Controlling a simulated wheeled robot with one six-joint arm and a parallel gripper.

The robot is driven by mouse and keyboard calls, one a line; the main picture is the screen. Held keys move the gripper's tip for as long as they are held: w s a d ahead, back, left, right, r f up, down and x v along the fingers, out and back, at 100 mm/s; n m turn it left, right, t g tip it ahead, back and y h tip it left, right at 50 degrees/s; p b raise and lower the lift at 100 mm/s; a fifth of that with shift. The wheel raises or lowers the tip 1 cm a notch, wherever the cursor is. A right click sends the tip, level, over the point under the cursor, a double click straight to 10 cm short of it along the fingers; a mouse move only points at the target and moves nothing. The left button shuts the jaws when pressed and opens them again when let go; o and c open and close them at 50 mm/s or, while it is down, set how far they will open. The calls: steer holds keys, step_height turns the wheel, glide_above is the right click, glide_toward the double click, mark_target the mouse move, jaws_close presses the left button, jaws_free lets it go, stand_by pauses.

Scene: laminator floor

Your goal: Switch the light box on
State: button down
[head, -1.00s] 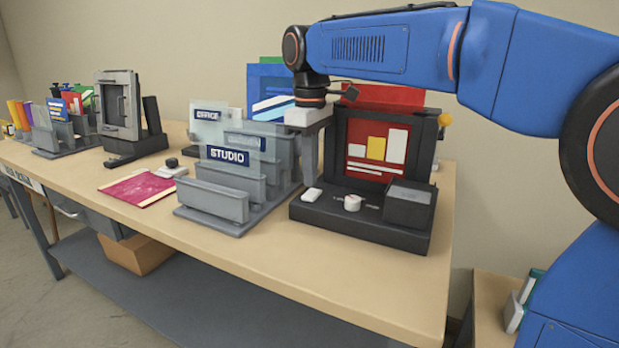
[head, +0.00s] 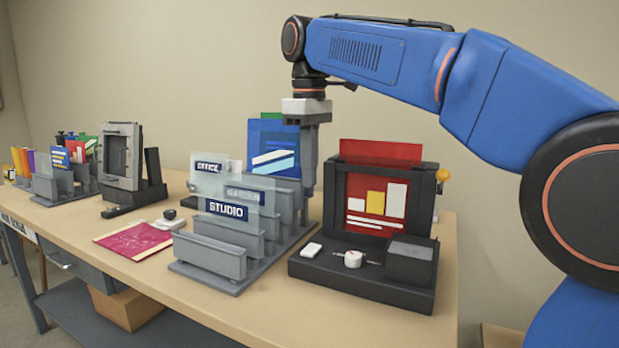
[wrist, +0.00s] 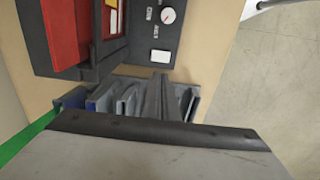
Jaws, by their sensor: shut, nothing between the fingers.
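The light box (head: 428,208) is a black unit on the bench with an upright frame and a flat base. A red sheet with a white and yellow bar chart (head: 377,205) stands in its frame. Its base carries a white rectangular button (head: 311,250) and a round white knob (head: 353,259). The wrist view also shows the button (wrist: 160,56) and the knob (wrist: 168,15), with a small red mark on the knob. My gripper (head: 309,188) points down, shut and empty, left of the light box frame and above the grey rack. Its fingers also show in the wrist view (wrist: 172,85).
A grey stepped rack (head: 208,257) with sign plates and a blue sheet stands close left of the light box. A dark box (head: 410,262) sits on the base's right. A magenta sheet (head: 133,241) and a grey press (head: 120,157) are further left.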

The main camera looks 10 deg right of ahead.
steer(key=shift+w+d, duration=0.4)
steer(key=shift+d, duration=0.15)
steer(key=shift+s, duration=0.1)
steer(key=shift+s+a+r, duration=0.2)
steer(key=shift+s+a, duration=0.2)
steer(key=shift+s, duration=0.15)
steer(key=shift+r, duration=0.1)
step_height(320, 180, up, 7)
stand_by(0.7)
